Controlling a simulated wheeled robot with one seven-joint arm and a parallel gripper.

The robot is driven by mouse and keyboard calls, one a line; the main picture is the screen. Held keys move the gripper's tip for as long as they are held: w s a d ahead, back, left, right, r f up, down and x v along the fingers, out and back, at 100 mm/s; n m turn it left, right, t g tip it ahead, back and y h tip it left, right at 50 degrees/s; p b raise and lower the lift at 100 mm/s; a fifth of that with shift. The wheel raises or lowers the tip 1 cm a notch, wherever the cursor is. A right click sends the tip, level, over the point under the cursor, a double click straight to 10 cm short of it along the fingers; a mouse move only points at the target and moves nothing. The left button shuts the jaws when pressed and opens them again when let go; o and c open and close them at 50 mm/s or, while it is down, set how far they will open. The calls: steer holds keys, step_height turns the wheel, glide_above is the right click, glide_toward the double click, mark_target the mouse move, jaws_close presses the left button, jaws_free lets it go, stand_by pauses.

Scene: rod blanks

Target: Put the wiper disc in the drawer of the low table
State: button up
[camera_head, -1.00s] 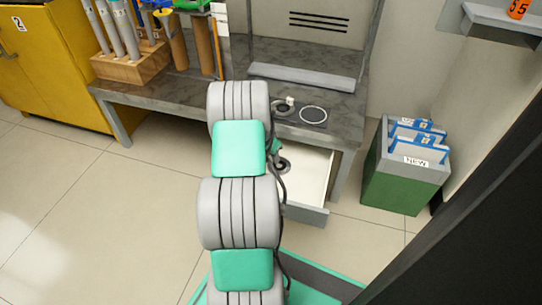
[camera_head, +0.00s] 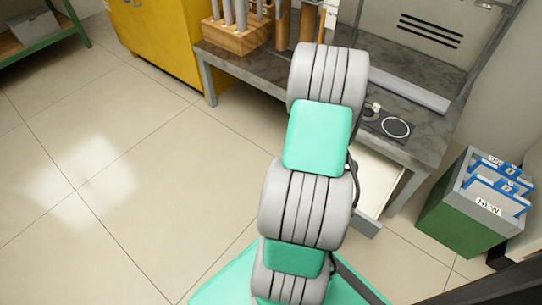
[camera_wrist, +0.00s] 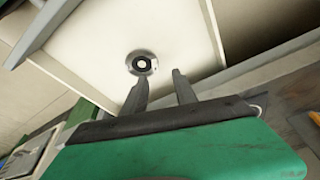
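The low table (camera_head: 265,72) has its drawer (camera_head: 378,186) pulled open; the pale drawer floor also shows in the wrist view (camera_wrist: 95,48). A silver ring-shaped disc with a dark middle, seemingly the wiper disc (camera_wrist: 141,62), lies on the drawer floor. In the head view my arm hides it. My gripper (camera_wrist: 160,78) shows in the wrist view with its two dark fingers apart and nothing between them. The fingertips point toward the drawer, just below the disc in the picture; I cannot tell their height. The head view does not show the gripper.
On the tabletop, a dark plate with a white ring marking (camera_head: 396,127) sits beside a small round part (camera_head: 371,111), partly hidden. A wooden block with rods (camera_head: 238,32) stands further left. A green bin (camera_head: 465,215) with blue-framed items stands right of the table. Floor at left is clear.

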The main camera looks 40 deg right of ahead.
steer(key=w+a+r+n+t, duration=0.1)
steer(key=w+a+r+n, duration=0.55)
steer(key=a, duration=0.65)
steer(key=w+a+r+n+t+y, duration=0.1)
steer(key=w+a+r+n, duration=0.15)
steer(key=a, duration=0.75)
steer(key=w+a+r+n+t+y, duration=0.1)
steer(key=w+a+r+n, duration=0.15)
steer(key=a, duration=0.65)
steer(key=s+a+r+n, duration=0.1)
steer(key=s+a+n, duration=0.3)
steer(key=a, duration=0.3)
steer(key=s+a+r+n+y, duration=0.1)
steer(key=s+a+n, duration=0.3)
steer(key=a, duration=0.4)
steer(key=shift+s+y, duration=0.2)
steer(key=shift+y, duration=0.1)
